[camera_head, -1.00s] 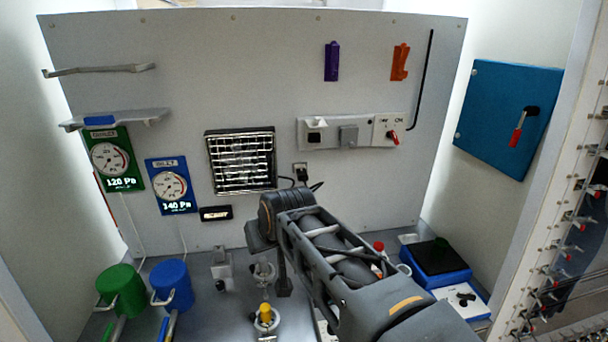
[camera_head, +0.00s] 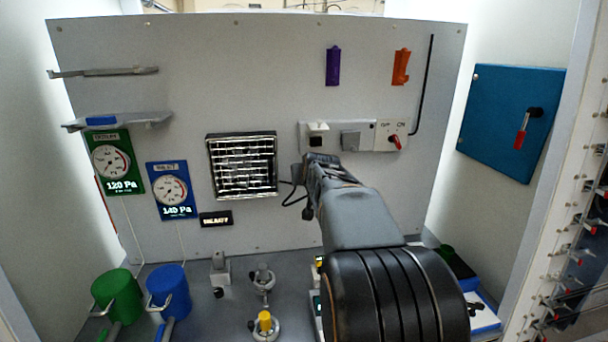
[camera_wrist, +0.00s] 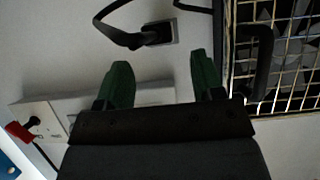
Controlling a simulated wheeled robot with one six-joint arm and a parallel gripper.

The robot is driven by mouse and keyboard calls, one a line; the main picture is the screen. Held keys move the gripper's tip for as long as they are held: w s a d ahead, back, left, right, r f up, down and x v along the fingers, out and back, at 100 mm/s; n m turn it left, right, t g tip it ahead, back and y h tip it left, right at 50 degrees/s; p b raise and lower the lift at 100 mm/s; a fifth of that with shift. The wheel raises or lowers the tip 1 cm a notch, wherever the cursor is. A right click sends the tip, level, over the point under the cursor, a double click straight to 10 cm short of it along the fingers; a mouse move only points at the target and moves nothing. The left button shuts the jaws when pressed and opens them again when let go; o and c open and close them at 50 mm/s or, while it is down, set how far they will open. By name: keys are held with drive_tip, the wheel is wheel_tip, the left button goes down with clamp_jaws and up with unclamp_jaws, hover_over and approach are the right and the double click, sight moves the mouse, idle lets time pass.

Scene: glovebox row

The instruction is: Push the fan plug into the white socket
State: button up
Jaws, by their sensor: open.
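The dark fan plug (camera_wrist: 157,34) sits in a grey plate on the wall in the wrist view, with a black cable looping from it. In the head view my arm hides the plug; only its cable (camera_head: 292,197) shows. The white socket (camera_head: 317,128) is at the left end of the pale wall panel, above my gripper (camera_head: 308,168). In the wrist view my gripper (camera_wrist: 161,76) has its two green fingers apart, with nothing between them. The plug lies beyond the fingertips, apart from them. The fan (camera_head: 242,165) has a wire grille and is left of my gripper.
A grey cover (camera_head: 350,140) and a red switch knob (camera_head: 395,140) share the panel (camera_head: 363,128). Green (camera_head: 111,288) and blue (camera_head: 169,291) canisters stand at lower left. The wall above the panel has free room.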

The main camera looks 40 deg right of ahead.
drive_tip(key=shift+p+x, duration=0.45)
drive_tip(key=shift+x, duration=2.15)
drive_tip(key=c, duration=1.1)
